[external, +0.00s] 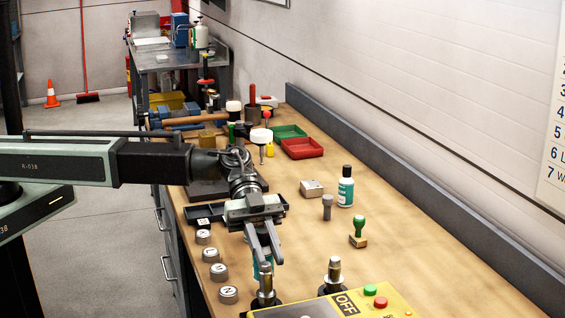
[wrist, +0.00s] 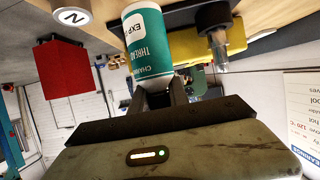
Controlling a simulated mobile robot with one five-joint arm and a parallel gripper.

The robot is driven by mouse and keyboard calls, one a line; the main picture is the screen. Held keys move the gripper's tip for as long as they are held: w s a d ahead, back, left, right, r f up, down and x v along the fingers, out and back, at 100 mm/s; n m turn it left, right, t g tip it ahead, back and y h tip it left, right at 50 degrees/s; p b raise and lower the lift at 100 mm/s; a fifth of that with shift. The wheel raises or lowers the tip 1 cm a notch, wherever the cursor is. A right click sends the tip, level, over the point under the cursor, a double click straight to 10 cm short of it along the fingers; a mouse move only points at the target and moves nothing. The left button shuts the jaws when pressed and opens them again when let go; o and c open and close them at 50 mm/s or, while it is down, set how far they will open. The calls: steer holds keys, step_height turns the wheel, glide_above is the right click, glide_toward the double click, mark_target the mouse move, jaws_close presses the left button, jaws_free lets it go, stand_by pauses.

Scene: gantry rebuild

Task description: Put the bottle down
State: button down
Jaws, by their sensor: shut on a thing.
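A bottle with a teal and white label (wrist: 148,48) is between the fingers of my gripper (wrist: 160,92) in the wrist view. My gripper (external: 264,247) is shut on it. In the external view only a teal sliver of this bottle (external: 262,269) shows between and below the fingers, near the front of the wooden bench (external: 420,245). I cannot tell whether its base touches the bench. A second teal-labelled bottle (external: 346,188) with a black cap stands upright farther back on the bench.
Round lettered weights (external: 228,294) line the left edge. A yellow control box (external: 345,303) with an OFF sign and metal posts (external: 334,272) stand close in front. A green-handled stamp (external: 359,232), a grey block (external: 312,188) and a red tray (external: 302,148) lie behind. The bench's right side is clear.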

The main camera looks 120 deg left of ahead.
step_height(320, 180, down, 4)
steer(key=b, duration=0.2)
steer(key=shift+r+b, duration=0.15)
steer(key=shift+b, duration=0.2)
steer(key=shift+r, duration=0.15)
steer(key=c, duration=1.3)
jaws_free()
